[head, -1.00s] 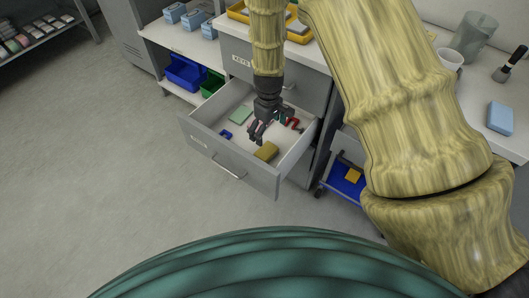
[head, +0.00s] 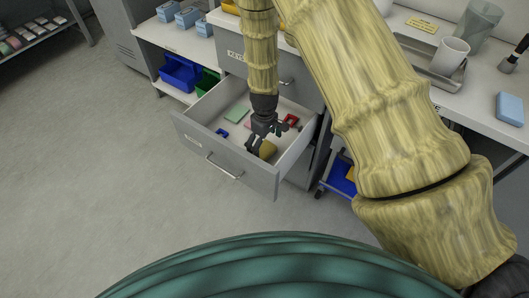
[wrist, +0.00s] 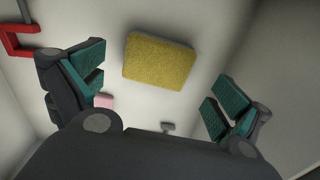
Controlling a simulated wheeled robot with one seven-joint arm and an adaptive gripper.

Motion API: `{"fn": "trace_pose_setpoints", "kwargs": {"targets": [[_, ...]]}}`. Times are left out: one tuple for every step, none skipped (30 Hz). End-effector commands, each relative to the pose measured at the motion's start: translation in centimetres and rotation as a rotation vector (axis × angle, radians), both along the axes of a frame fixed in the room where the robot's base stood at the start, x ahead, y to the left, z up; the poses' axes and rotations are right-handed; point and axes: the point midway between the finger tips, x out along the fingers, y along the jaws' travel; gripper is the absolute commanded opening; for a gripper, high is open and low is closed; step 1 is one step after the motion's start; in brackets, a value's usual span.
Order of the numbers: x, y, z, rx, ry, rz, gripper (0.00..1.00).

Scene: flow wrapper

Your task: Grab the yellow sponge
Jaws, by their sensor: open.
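The yellow sponge (wrist: 159,61) lies flat on the white floor of the open drawer. In the head view the sponge (head: 267,149) is near the drawer's front, partly hidden by my gripper. My gripper (head: 258,147) is inside the drawer's opening, above and close to the sponge. In the wrist view its two teal-padded fingers (wrist: 157,92) are spread wide and empty, with the sponge ahead, between them and apart from both.
The open drawer (head: 186,126) has grey walls around my gripper. A counter with a tray and cups (head: 452,54) stands right.

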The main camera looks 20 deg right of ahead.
Motion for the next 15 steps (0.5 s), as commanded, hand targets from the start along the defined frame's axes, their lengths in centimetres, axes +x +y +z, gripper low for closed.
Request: {"fn": "trace_pose_setpoints", "kwargs": {"targets": [[0.0,0.0,-0.7,0.0,0.001,0.0,1.0],[0.1,0.0,-1.1,0.0,0.002,0.0,1.0],[0.1,0.0,-1.7,0.0,0.002,0.0,1.0],[0.2,0.0,-2.1,0.0,0.001,-0.001,1.0],[0.3,0.0,-2.5,0.0,0.001,0.0,1.0],[0.3,0.0,-3.1,0.0,0.002,-0.001,1.0],[0.3,-0.1,-3.4,0.001,0.003,-0.002,1.0],[0.3,-0.1,-3.7,0.001,0.003,-0.001,1.0],[0.4,-0.1,-4.1,0.0,0.001,0.0,1.0],[0.4,-0.1,-4.3,0.0,0.001,-0.001,1.0],[0.4,-0.1,-4.5,0.0,0.001,-0.001,1.0],[0.4,-0.1,-4.7,0.0,0.001,-0.002,1.0],[0.4,-0.1,-4.8,0.0,0.001,-0.002,1.0],[0.4,-0.1,-4.8,0.0,0.0,-0.001,1.0],[0.4,-0.1,-4.8,0.0,0.0,-0.001,1.0]]}}
